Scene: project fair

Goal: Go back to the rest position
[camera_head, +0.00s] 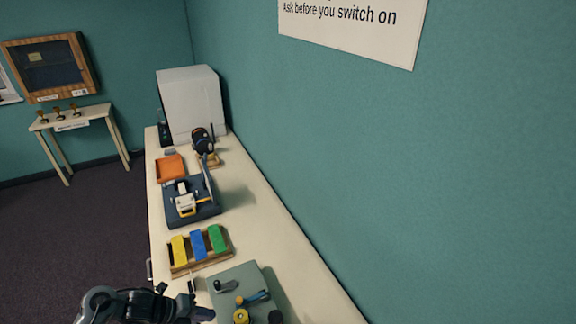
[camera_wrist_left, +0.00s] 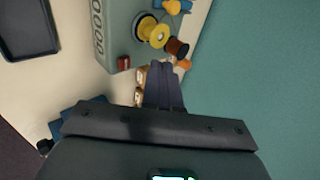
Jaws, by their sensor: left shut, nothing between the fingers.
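My left gripper (camera_wrist_left: 164,88) is shut and empty in the left wrist view, its dark fingers together. In that view its tips point toward a grey-green device (camera_wrist_left: 118,30) with a yellow spool (camera_wrist_left: 153,31) and a dark brown knob (camera_wrist_left: 177,47). I cannot tell whether the fingertips touch anything. In the head view my left arm (camera_head: 140,304) comes in at the bottom left, beside the table's near-left edge and the same device (camera_head: 232,283). The fingers are hard to make out there. My right gripper is not in view.
The long cream table (camera_head: 250,202) runs along the green wall. On it are a wooden tray (camera_head: 181,269) with yellow, blue and green blocks, a dark blue device (camera_head: 206,208), an orange tray (camera_head: 170,167) and a large white box (camera_head: 195,103). Open floor (camera_head: 80,240) lies to the left.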

